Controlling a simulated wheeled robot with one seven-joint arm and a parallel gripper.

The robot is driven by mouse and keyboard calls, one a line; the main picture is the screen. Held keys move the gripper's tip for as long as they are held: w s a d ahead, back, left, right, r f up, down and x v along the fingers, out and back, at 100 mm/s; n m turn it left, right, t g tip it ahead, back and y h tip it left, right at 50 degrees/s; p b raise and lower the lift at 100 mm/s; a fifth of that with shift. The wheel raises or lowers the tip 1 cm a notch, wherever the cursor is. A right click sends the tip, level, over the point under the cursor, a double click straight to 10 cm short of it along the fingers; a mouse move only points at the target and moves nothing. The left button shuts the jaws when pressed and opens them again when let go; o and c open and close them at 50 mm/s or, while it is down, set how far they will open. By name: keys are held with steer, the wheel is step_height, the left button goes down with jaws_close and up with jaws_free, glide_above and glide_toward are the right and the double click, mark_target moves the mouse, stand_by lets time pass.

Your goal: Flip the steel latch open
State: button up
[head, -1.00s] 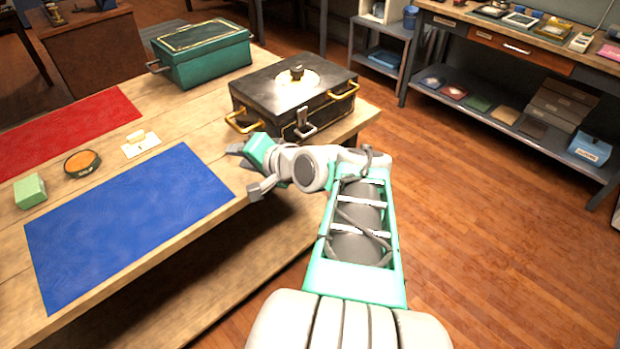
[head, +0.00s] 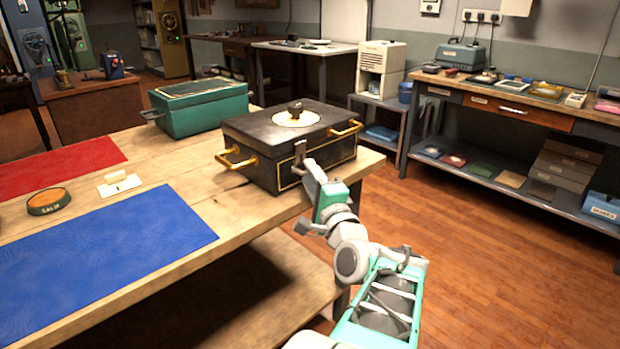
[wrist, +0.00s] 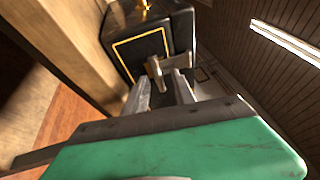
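The steel latch (head: 300,151) is on the front face of a black box (head: 262,158) with gold trim, brass side handles and a round brass knob plate on its lid. My gripper (head: 312,170) is at the front of the box, close to the latch, with its fingers pointing toward it. In the wrist view the latch (wrist: 156,70) shows just beyond my two grey fingertips (wrist: 160,80). The fingers are apart with a gap between them and hold nothing that I can see. I cannot tell whether a finger touches the latch. The box lid is down.
The box stands near the right end of a wooden table (head: 185,178). A green metal box (head: 200,112) is behind it to the left. A workbench (head: 520,110) stands at right.

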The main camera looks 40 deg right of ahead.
steer(key=shift+w, duration=0.2)
steer(key=shift+c, duration=0.5)
jaws_close()
stand_by(0.8)
